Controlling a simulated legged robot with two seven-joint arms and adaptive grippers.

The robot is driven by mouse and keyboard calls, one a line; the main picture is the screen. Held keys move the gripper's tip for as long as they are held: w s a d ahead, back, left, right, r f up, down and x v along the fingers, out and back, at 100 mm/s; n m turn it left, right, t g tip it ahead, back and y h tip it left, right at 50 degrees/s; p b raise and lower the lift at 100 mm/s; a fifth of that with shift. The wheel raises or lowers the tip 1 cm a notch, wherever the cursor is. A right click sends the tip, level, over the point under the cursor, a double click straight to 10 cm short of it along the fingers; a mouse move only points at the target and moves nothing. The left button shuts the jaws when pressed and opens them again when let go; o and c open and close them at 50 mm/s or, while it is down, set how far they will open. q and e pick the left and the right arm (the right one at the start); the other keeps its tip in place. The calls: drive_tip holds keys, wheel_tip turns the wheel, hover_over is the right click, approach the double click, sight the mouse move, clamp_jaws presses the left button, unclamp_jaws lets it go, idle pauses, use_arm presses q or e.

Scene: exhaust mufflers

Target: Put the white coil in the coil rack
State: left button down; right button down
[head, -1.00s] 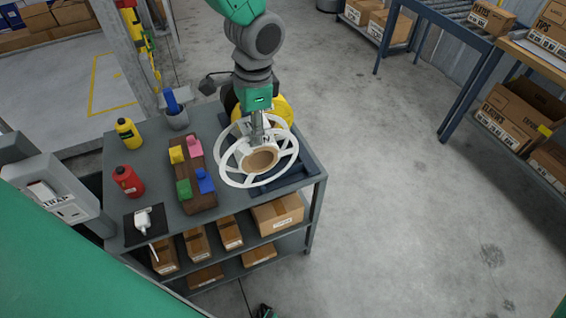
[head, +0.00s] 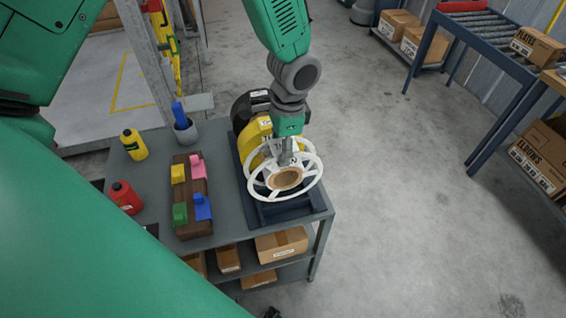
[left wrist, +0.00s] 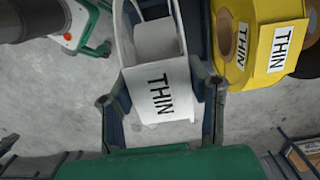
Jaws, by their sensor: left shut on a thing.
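The white coil (head: 286,178), a spoked white reel with a tan core, is held over the near part of the dark blue coil rack (head: 290,213). My left gripper (head: 289,156) is shut on it from above. In the left wrist view the white coil (left wrist: 160,92) sits between the two fingers, its THIN label facing the camera. A yellow coil (head: 251,134) stands in the rack just behind it, with a black coil (head: 250,108) farther back. Whether the white coil touches the rack is hidden. My right gripper is not in view.
The rack is on a grey table. Left of it are a wooden block holder (head: 187,222) with coloured pieces, a yellow bottle (head: 134,145), a red bottle (head: 124,197) and a grey cup (head: 186,131). Cardboard boxes (head: 282,243) fill the shelf below.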

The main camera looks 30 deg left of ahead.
use_arm(q)
drive_tip(key=shift+w+f, duration=0.2)
drive_tip(key=shift+f, duration=0.5)
wheel_tip(320, 180, down, 3)
drive_tip(key=shift+s+r, duration=0.1)
drive_tip(key=shift+s, duration=0.05)
drive_tip(key=c, duration=0.8)
unclamp_jaws()
drive_tip(key=shift+f, duration=0.2)
drive_tip(key=shift+c, duration=0.2)
drive_tip(key=r, duration=0.8)
drive_tip(key=w+d+r, duration=0.1)
drive_tip(key=r, duration=0.3)
